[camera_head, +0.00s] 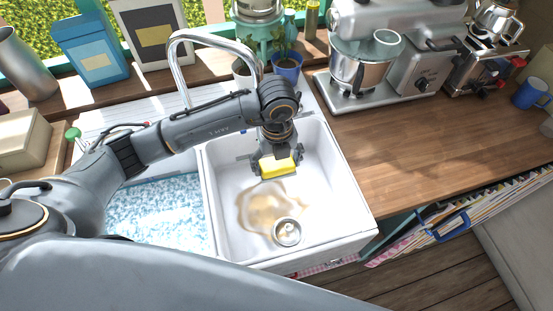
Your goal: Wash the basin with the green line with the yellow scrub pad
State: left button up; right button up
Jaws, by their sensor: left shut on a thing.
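A white double sink has a right basin (231,220) with a brown stain (262,203) on its floor beside a round metal drain (287,232). The left basin holds blue-white foamy water (165,208). I cannot make out a green line on either basin. My left gripper (276,171) is shut on the yellow scrub pad (280,166) inside the right basin, near its back wall. The pad appears behind the stain in the picture; I cannot tell whether it touches the basin. My right gripper is not in view.
A curved metal faucet (177,62) rises behind the sink, close to my left arm. Potted plants (287,67) stand behind it. A stand mixer (362,65) sits on the wooden counter (420,135) to the right, whose front part is clear.

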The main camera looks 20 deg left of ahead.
aim_at(277, 204)
pick_arm(q)
notch_tip(277, 204, down, 20)
jog(key=b, duration=1.4)
jog(key=shift+f, duration=0.15)
jog(key=d, duration=0.1)
jog(key=w+d, duration=0.1)
jog(key=w+d+b, duration=0.1)
jog(key=d, duration=0.1)
jog(key=shift+w+r, duration=0.25)
jog(key=shift+a+r, duration=0.15)
jog(key=s+a+p, duration=0.1)
jog(key=a, duration=0.1)
jog(key=s+a+p, duration=0.1)
jog(key=s+a, duration=0.1)
jog(key=a, duration=0.1)
jog(key=s+a, duration=0.2)
jog(key=a, duration=0.1)
jog(key=shift+s+p, duration=0.2)
jog(key=shift+p, duration=0.2)
jog(key=w+d, duration=0.1)
jog(key=w+d+b, duration=0.1)
jog(key=d, duration=0.1)
jog(key=shift+d, duration=0.1)
jog(key=shift+w+d+b, duration=0.3)
jog(key=shift+w+d, duration=0.1)
jog(key=shift+d, duration=0.1)
jog(key=shift+f+b, duration=0.6)
jog(key=shift+f, duration=0.2)
